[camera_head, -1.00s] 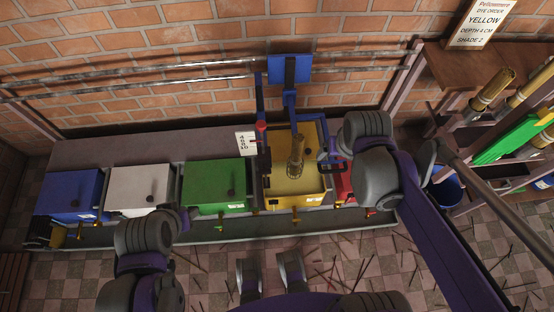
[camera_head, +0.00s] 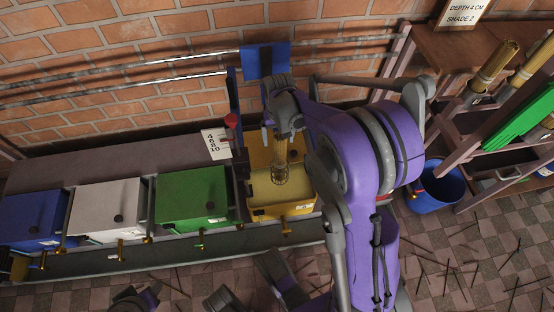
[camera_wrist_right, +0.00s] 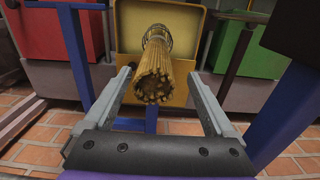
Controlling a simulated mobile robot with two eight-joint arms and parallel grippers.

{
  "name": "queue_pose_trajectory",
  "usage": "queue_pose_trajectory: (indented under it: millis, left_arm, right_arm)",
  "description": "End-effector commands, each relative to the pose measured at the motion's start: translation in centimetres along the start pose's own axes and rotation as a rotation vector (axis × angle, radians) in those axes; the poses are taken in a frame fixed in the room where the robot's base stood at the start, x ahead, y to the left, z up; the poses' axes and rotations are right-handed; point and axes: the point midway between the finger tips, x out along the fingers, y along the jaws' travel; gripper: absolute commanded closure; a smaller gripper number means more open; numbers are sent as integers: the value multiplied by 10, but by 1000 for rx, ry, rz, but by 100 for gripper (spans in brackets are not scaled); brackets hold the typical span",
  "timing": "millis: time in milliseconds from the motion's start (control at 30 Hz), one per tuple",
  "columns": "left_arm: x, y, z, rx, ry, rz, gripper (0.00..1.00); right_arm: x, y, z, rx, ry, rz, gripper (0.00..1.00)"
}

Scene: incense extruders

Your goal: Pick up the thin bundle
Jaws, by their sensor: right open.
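A bundle of thin tan sticks (camera_head: 280,166), with a wire cage around part of it, stands in the yellow vat (camera_head: 293,200). In the right wrist view, the end of the bundle (camera_wrist_right: 154,78) faces the camera and lies between the open fingers of my right gripper (camera_wrist_right: 158,73); no finger visibly touches it. In the head view, my right arm reaches over the vat, and the wrist hides the gripper and the upper part of the bundle. My left gripper is out of view; only part of what looks like my left arm shows at the bottom edge.
Green (camera_head: 192,192), white (camera_head: 103,205) and blue (camera_head: 33,218) vats stand in a row to the left. A blue post and plate (camera_head: 266,61) rise behind the yellow vat. A rack (camera_head: 455,75) at right holds other bundles (camera_head: 494,67). A blue bucket (camera_head: 437,188) stands below.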

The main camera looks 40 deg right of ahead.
Motion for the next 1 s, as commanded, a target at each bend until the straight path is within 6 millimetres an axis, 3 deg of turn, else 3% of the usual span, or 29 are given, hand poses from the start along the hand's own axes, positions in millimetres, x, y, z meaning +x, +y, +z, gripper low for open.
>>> queue_pose_trajectory:
  millis: [267, 533, 767, 833, 1000]
  left_arm:
    - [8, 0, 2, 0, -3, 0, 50]
    - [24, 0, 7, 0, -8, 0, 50]
    - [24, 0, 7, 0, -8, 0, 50]
    - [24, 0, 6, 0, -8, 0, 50]
    - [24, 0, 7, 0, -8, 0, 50]
  right_arm:
    - [20, 2, 0, 0, 0, 0, 10]
    - [59, 6, 1, 0, 1, 0, 10]
    - [61, 6, 2, -1, 1, 0, 10]
    - [61, 6, 2, -1, 1, 0, 17]
    - [61, 6, 2, -1, 1, 0, 48]
